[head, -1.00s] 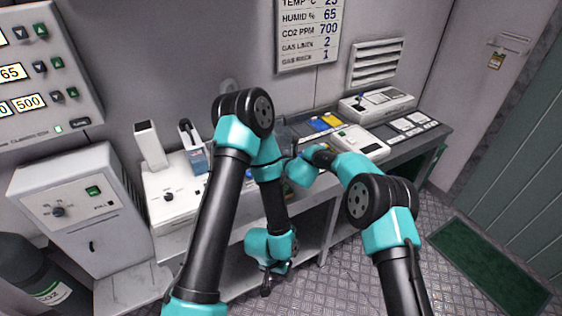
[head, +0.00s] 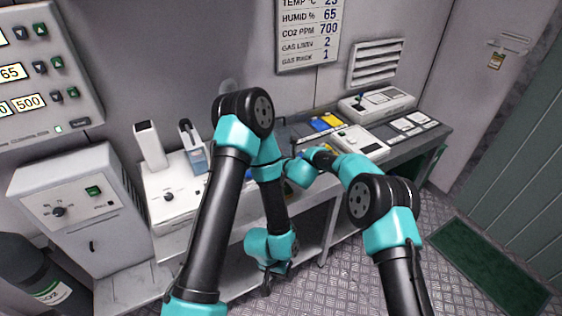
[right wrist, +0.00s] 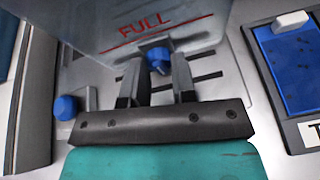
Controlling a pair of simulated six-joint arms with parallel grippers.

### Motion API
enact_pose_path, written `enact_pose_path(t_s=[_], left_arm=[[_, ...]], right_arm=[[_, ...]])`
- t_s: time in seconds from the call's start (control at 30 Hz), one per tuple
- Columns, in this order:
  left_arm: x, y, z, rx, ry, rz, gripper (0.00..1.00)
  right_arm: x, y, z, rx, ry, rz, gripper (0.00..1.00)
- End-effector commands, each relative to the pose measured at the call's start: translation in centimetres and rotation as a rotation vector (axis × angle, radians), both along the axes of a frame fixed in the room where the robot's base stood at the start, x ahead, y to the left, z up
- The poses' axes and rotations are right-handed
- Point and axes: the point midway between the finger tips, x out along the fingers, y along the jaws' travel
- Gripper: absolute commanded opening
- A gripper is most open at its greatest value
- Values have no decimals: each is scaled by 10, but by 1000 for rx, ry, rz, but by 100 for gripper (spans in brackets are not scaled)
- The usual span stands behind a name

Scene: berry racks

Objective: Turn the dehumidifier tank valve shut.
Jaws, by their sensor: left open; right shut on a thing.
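In the right wrist view a clear tank (right wrist: 185,28) with red FULL lettering fills the top. A blue valve knob (right wrist: 158,55) shows in front of it. My right gripper (right wrist: 159,75) is shut on this blue knob, with one dark finger on each side. In the head view the right gripper and the tank are hidden behind my left arm or too small to make out. My left gripper (head: 267,284) hangs low in front of the bench, open and empty, pointing down. It touches nothing that I can see.
A second blue knob (right wrist: 66,107) sits left of my right gripper. A blue panel (right wrist: 296,65) lies at right. In the head view a white cabinet (head: 80,200) stands left and a gas cylinder (head: 38,275) beside it. The floor (head: 345,285) in front is clear.

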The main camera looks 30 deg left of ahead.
Motion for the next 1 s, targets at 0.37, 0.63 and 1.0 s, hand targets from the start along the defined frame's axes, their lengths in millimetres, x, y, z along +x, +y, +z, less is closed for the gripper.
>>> enact_pose_path(t_s=[0.37, 0.63, 1.0], left_arm=[[0, 0, 0, 0, 0, 0, 51], [0, 0, 0, 0, 0, 0, 51], [0, 0, 0, 0, 0, 0, 51]], right_arm=[[-1, 0, -1, -43, -72, 0, 1], [-1, 1, -1, -74, -128, 1, 1], [-1, 1, -1, -125, -212, 0, 1]])
